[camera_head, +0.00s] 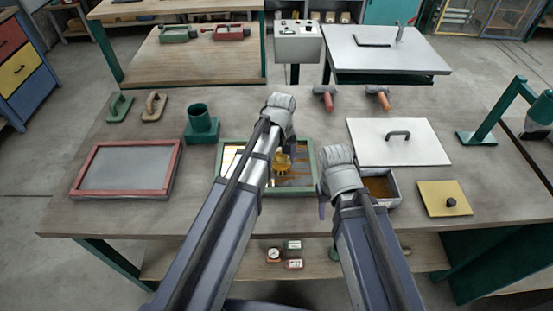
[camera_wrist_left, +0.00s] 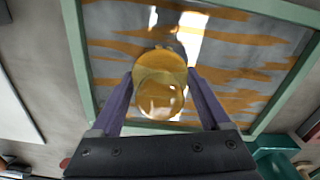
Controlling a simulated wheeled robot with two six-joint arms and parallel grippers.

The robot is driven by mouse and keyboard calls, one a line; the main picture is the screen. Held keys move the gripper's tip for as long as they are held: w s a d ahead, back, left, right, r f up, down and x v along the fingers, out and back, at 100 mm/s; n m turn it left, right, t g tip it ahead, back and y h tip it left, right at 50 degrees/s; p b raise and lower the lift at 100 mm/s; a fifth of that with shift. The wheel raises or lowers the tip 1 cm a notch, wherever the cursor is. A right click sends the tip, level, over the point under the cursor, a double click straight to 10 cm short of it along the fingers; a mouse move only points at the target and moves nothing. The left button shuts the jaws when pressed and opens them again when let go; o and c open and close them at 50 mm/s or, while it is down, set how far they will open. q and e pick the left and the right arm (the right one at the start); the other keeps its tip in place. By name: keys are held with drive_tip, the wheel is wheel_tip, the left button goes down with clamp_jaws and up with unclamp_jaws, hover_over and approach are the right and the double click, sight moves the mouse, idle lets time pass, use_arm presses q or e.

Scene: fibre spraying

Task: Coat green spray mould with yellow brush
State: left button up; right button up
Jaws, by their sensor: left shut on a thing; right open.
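The green spray mould (camera_head: 314,170) is a shallow green-framed tray in the middle of the table. Its green rim (camera_wrist_left: 75,50) also frames the left wrist view, and its grey shiny floor carries uneven amber streaks with bare patches between. My left gripper (camera_head: 283,148) is over the mould, partly hidden by its arm. It is shut on the yellow brush (camera_head: 282,163), whose round yellow body (camera_wrist_left: 160,88) sits between the fingers. Whether the bristles touch the floor is unclear. My right gripper (camera_head: 322,200) is open and empty, just right of the mould.
A grey box with amber liquid (camera_head: 378,187) stands right of the mould, partly behind my right arm. A red-framed tray (camera_head: 178,165) and green cup (camera_head: 202,124) are left. A white lid (camera_head: 398,142) and yellow plate (camera_head: 443,197) lie right.

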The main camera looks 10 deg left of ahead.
use_arm(q)
drive_tip(key=shift+w+d, duration=0.2)
drive_tip(key=shift+d, duration=0.55)
drive_tip(key=shift+w+d, duration=0.15)
drive_tip(key=shift+d, duration=0.6)
drive_tip(key=shift+f, duration=0.15)
drive_tip(key=shift+s, duration=0.1)
drive_tip(key=shift+s+a, duration=0.2)
drive_tip(key=shift+a, duration=0.6)
drive_tip(key=shift+s+a, duration=0.1)
drive_tip(key=shift+a, duration=0.75)
drive_tip(key=shift+a, duration=0.15)
drive_tip(key=shift+s+a, duration=0.25)
drive_tip(key=shift+a, duration=0.45)
drive_tip(key=shift+s+a, duration=0.2)
drive_tip(key=shift+a, duration=0.5)
drive_tip(key=shift+a, duration=0.1)
